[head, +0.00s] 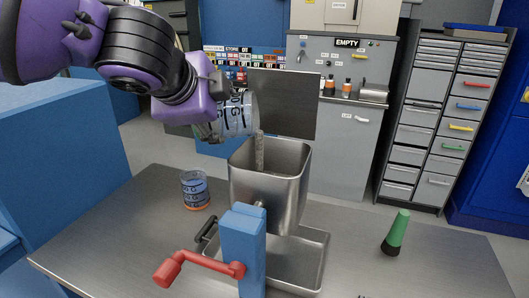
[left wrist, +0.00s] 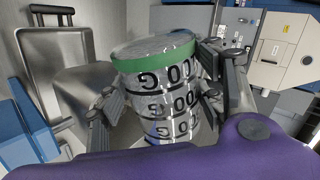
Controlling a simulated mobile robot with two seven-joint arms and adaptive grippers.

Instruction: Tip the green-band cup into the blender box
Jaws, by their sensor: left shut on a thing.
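The clear green-band cup (head: 238,113) is held in my left gripper (head: 210,130), tilted on its side above the far left edge of the blender box (head: 262,190). In the left wrist view the cup (left wrist: 165,90) shows its green band and black markings between the two fingers. A narrow grey speckled stream (head: 259,150) runs from the cup's right end down into the box. The box is an open metal hopper; its floor is hidden. My right gripper is out of view.
An orange-band cup (head: 195,188) stands on the metal table (head: 130,225) left of the box. A blue post (head: 243,250) with a red crank (head: 195,265) stands in front. A metal tray (head: 312,265) lies below the box. A green cone-shaped thing (head: 397,232) stands at right.

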